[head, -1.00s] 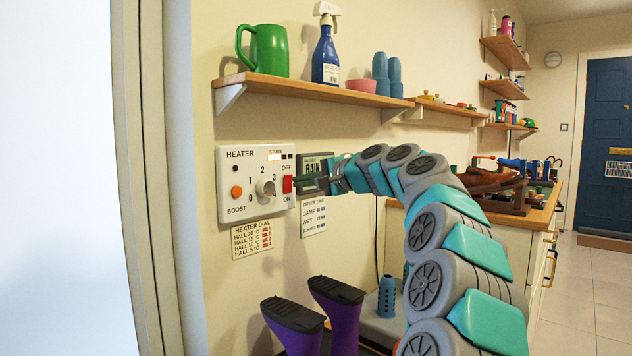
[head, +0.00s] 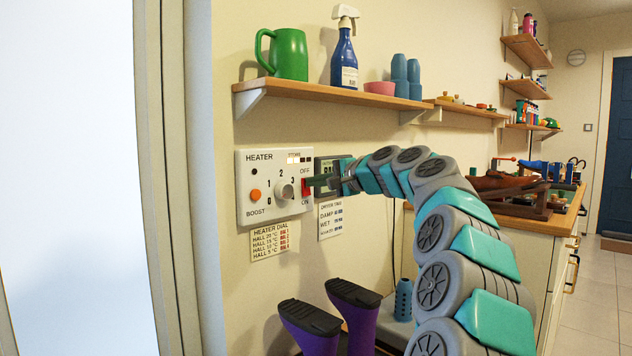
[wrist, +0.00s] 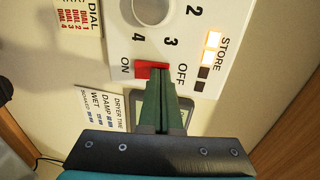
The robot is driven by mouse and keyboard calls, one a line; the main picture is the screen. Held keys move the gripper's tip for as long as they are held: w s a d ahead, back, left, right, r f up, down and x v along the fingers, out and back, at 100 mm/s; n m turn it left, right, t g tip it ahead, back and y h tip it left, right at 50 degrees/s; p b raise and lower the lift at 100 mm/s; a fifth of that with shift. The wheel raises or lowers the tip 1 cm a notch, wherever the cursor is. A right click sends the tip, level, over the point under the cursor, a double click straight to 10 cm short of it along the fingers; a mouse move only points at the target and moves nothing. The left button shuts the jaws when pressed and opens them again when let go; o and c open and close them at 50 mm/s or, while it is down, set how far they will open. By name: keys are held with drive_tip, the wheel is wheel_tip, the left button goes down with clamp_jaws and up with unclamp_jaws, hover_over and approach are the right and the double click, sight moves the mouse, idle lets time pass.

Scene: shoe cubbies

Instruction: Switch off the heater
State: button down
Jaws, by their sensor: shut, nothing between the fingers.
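The heater panel (head: 262,212) is a white box on the wall with a dial (head: 284,191) and an orange boost button (head: 255,195). Its red rocker switch (head: 306,187) sits between the OFF label above and the ON label below. It also shows in the wrist view (wrist: 148,70), with ON to its left and OFF to its right. My gripper (head: 309,181) is shut and empty, its green fingertips at the switch. In the wrist view the fingertips (wrist: 158,80) overlap the switch's near edge, towards the OFF side. I cannot tell whether they touch or which way the rocker is tilted.
A small dark display (head: 328,166) is just right of the panel, behind my fingers. A shelf (head: 300,90) with a green mug (head: 289,54) and spray bottle (head: 344,55) hangs above. Purple boots (head: 354,310) stand below. A store light (wrist: 212,40) glows on the panel.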

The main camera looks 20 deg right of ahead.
drive_tip(key=r+v, duration=0.2)
drive_tip(key=v, duration=1.1)
drive_tip(key=shift+s, duration=0.15)
drive_tip(key=shift+r, duration=0.1)
drive_tip(key=s+a+f+n+g+y, duration=0.15)
drive_tip(key=a+f, duration=0.25)
drive_tip(key=a, duration=0.4)
drive_tip(key=s+a+f+n+g, duration=0.1)
drive_tip(key=a+f+n+g, duration=0.2)
drive_tip(key=a+f, duration=0.35)
drive_tip(key=s+a+f+n+g, duration=0.4)
drive_tip(key=s+a+f, duration=0.3)
drive_tip(key=a+f, duration=0.35)
drive_tip(key=s+a+f+n+g+h, duration=0.2)
drive_tip(key=s+a+f+g+h, duration=0.15)
drive_tip(key=s+f, duration=0.8)
drive_tip(key=s+d+f+n+g+h, duration=0.1)
drive_tip(key=s+d+f+g, duration=0.1)
drive_tip(key=s+f, duration=0.4)
drive_tip(key=s+d+f+n+g+h, duration=0.2)
drive_tip(key=s+f, duration=0.4)
drive_tip(key=s, duration=0.7)
drive_tip(key=shift+s+f+g, duration=0.3)
drive_tip(key=shift+s, duration=0.1)
drive_tip(key=shift+n, duration=0.35)
